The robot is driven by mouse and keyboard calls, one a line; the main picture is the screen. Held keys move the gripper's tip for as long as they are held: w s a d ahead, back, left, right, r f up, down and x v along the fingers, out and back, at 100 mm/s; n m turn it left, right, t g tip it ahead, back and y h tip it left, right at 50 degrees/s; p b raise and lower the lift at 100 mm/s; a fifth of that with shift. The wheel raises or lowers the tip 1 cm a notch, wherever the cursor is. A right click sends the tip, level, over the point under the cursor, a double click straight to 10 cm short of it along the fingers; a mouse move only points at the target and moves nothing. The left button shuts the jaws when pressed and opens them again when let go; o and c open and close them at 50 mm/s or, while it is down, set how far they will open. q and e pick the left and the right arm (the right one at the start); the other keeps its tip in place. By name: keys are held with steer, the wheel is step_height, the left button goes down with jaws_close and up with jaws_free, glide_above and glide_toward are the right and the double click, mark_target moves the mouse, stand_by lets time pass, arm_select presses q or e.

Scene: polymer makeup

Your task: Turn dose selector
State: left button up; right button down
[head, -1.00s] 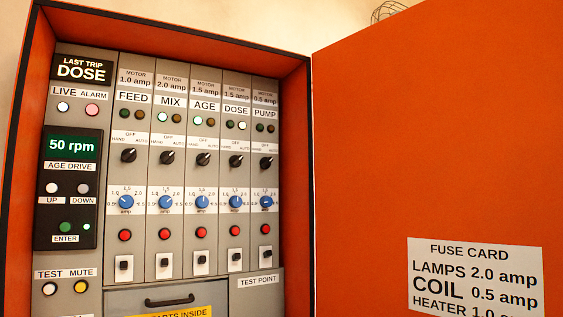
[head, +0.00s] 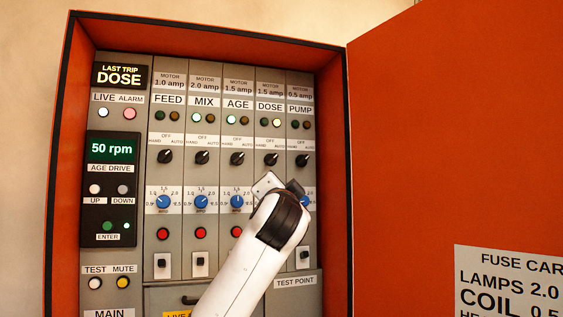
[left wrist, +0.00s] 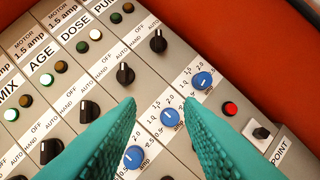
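The dose selector (head: 270,159) is a black knob in the DOSE column, under OFF, HAND and AUTO marks. It looks turned toward the AUTO side. It also shows in the left wrist view (left wrist: 125,73), just beyond and left of my fingertips. My left gripper (left wrist: 162,102) is open, with teal fingers apart and nothing between them touching. The DOSE blue dial (left wrist: 170,117) appears between the fingers. In the head view my left arm's wrist covers the lower DOSE column, and the fingertips are hidden. My right gripper is in neither view.
Selectors for AGE (head: 237,158) and PUMP (head: 303,160) stand close on either side. The DOSE right lamp (head: 276,122) is lit pale. The orange cabinet door (head: 450,150) stands open at right.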

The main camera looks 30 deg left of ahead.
mark_target(271, 160)
arm_select(q)
step_height(271, 160, up, 5)
steer(key=s+a+y, duration=0.1)
steer(key=s+a, duration=0.1)
steer(key=shift+n, duration=0.4)
steer(key=p+x, duration=0.7)
steer(key=x, duration=0.2)
steer(key=shift+w+r+p, duration=0.2)
steer(key=shift+w+p, duration=0.15)
steer(key=shift+w+a+p, duration=0.35)
steer(key=shift+w, duration=0.35)
jaws_close()
